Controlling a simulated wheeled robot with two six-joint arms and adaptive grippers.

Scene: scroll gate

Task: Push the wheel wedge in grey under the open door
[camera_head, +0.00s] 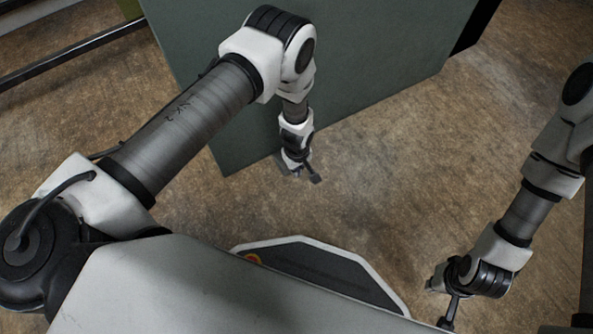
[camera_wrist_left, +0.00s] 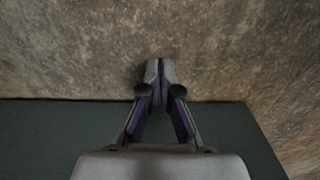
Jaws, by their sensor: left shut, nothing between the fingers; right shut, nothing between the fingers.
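The open door (camera_head: 380,50) is a tall dark grey-green panel. Its bottom edge runs from the lower left up to the right, just above the floor. It also fills the lower part of the left wrist view (camera_wrist_left: 50,135). My left gripper (camera_head: 302,175) points down close to the floor, beside the door's lower edge. In the left wrist view its fingertips (camera_wrist_left: 159,72) are together with nothing seen between them. I cannot make out the grey wheel wedge; the gripper may hide it. My right gripper (camera_head: 446,318) is low at the right, apart from the door, and shut.
The brown, mottled floor (camera_head: 400,170) is clear between the door and my right arm. A dark rail (camera_head: 70,60) runs at the upper left. My own base fills the bottom of the head view and hides the floor there.

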